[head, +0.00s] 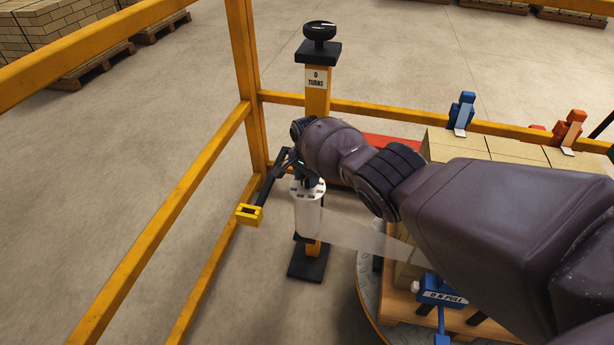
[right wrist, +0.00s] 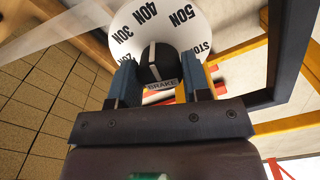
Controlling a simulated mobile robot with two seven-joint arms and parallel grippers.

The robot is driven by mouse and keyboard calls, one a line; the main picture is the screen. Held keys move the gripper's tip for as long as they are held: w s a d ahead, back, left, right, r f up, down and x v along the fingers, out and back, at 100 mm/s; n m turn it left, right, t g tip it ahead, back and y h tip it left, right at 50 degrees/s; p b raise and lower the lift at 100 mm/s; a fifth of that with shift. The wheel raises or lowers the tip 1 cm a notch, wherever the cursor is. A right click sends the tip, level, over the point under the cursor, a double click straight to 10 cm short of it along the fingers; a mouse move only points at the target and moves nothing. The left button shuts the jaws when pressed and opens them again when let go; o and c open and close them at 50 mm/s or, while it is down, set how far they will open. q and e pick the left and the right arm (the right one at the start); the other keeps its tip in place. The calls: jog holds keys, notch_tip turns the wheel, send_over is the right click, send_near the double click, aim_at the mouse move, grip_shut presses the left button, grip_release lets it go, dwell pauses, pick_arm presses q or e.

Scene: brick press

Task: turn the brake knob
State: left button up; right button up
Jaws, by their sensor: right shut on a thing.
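The brake knob (right wrist: 153,55) is black with a white pointer line, in the middle of a white dial (right wrist: 200,32) in the right wrist view. The dial carries 30N, 40N, 50N and a partly hidden STOP mark; the line points up toward 40N and 50N. A BRAKE label (right wrist: 161,87) shows below the knob. My right gripper (right wrist: 159,68) is shut on the knob, one blue finger on each side. My left gripper is not in view.
Film (head: 355,236) stretches from the roll to stacked bricks (head: 455,147). A yellow post (head: 317,102) with a black top and a "0 TURNS" sign stands behind. Yellow rails (head: 190,185) border the left. A black bar with a yellow end (head: 249,214) sticks out left of the roll.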

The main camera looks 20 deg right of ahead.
jog(key=o, duration=0.9)
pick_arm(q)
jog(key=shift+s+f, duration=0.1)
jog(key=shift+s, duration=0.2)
pick_arm(e)
jog(key=shift+w+r, duration=0.1)
jog(key=shift+r, duration=0.45)
notch_tip(320, 180, up, 9)
jog(key=p, duration=0.3)
jog(key=shift+f, duration=0.2)
pick_arm(q)
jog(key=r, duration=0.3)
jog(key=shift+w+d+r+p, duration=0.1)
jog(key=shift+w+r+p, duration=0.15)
jog(key=shift+p, duration=0.1)
pick_arm(e)
jog(key=shift+r, duration=0.55)
